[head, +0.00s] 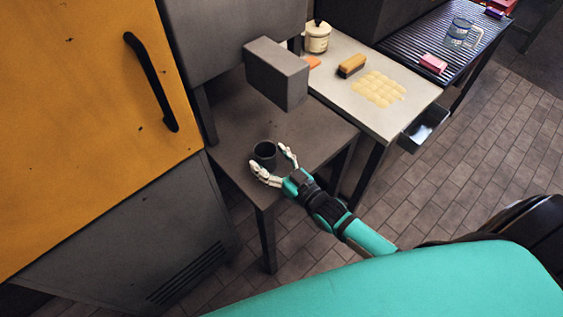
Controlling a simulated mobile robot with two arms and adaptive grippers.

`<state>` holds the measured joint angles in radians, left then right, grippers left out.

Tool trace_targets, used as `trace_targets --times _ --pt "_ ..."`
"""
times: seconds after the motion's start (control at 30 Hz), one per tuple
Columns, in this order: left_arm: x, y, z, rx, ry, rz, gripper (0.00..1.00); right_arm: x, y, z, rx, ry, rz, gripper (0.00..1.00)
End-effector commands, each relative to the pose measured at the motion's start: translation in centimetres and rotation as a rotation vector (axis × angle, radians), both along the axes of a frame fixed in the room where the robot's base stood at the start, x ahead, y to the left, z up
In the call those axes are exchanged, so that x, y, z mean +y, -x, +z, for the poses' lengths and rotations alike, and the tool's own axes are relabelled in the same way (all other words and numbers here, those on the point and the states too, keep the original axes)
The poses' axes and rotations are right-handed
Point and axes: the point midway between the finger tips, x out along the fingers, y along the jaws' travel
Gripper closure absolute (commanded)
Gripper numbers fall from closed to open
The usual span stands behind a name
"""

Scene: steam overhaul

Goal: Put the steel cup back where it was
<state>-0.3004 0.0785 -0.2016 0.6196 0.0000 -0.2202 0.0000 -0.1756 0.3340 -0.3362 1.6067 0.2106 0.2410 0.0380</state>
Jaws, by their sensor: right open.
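A dark grey cup (265,152), which I take to be the steel cup, stands upright on the grey metal table (322,143) under a boxy grey machine part (276,75). My right gripper (277,164) is open, with its pale fingers on either side of the cup's near right. I cannot tell whether the fingers touch the cup. My left gripper is not in view.
A yellow door with a black handle (150,82) stands at the left. At the right, a pale counter (335,88) holds a lidded pot (317,38), a brush (352,66) and dough pieces (378,88). Beyond it, a ribbed rack holds a glass jug (460,32).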

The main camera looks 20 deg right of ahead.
Motion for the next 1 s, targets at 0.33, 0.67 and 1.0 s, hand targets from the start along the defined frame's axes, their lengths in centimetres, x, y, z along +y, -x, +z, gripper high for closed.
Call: trace_targets --times 0.33,0.67,1.0 --pt "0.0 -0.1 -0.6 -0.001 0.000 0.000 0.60 -2.3 6.5 -0.3 0.006 0.002 0.000 0.24" --pt "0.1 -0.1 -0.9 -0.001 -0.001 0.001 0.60 -4.0 10.8 -0.2 0.003 0.001 0.000 0.24" --pt "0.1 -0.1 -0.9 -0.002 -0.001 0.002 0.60 -4.2 11.2 -0.4 0.008 0.004 -0.003 0.24"
